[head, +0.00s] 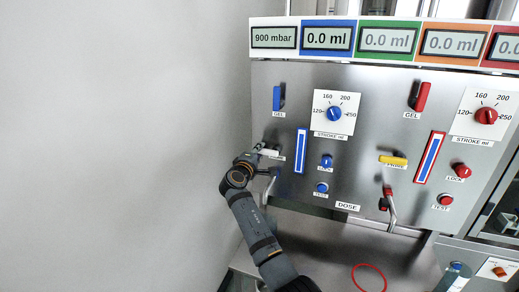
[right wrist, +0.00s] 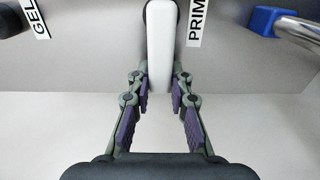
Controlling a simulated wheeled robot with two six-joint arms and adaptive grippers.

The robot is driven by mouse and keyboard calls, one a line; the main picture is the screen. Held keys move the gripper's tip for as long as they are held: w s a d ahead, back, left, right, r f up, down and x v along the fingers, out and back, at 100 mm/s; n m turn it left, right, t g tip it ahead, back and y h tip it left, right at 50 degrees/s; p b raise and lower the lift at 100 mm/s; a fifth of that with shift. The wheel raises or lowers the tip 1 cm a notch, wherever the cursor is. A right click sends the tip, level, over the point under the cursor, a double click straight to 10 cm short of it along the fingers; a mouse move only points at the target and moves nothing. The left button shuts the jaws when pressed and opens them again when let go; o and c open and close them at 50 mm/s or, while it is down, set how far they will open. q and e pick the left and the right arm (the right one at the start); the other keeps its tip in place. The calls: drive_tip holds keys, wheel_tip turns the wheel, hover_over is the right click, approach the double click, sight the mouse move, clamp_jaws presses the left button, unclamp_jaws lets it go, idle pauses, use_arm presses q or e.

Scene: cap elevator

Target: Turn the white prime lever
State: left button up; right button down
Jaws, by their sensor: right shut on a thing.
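The white prime lever (head: 269,152) is on the left part of the steel panel, partly hidden by my right gripper (head: 258,156). In the right wrist view the white lever (right wrist: 160,45) hangs from a dark pivot at the top, beside a label reading PRIM. My right gripper's two purple-padded fingers (right wrist: 160,92) are on either side of the lever's lower end, shut on it. My left gripper is not in view.
The steel panel (head: 370,120) carries a blue GEL lever (head: 277,98), a blue stroke dial (head: 334,114), a yellow lever (head: 393,160) and a red GEL lever (head: 421,97). A metal spout (head: 391,208) sticks out below. A red ring (head: 369,278) lies on the lower surface.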

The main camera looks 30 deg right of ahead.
drive_tip(key=shift+f, duration=0.15)
idle(0.3)
drive_tip(key=c, duration=1.2)
unclamp_jaws()
drive_tip(key=shift+s+a, duration=0.1)
drive_tip(key=v, duration=0.7)
drive_tip(key=shift+s, duration=0.1)
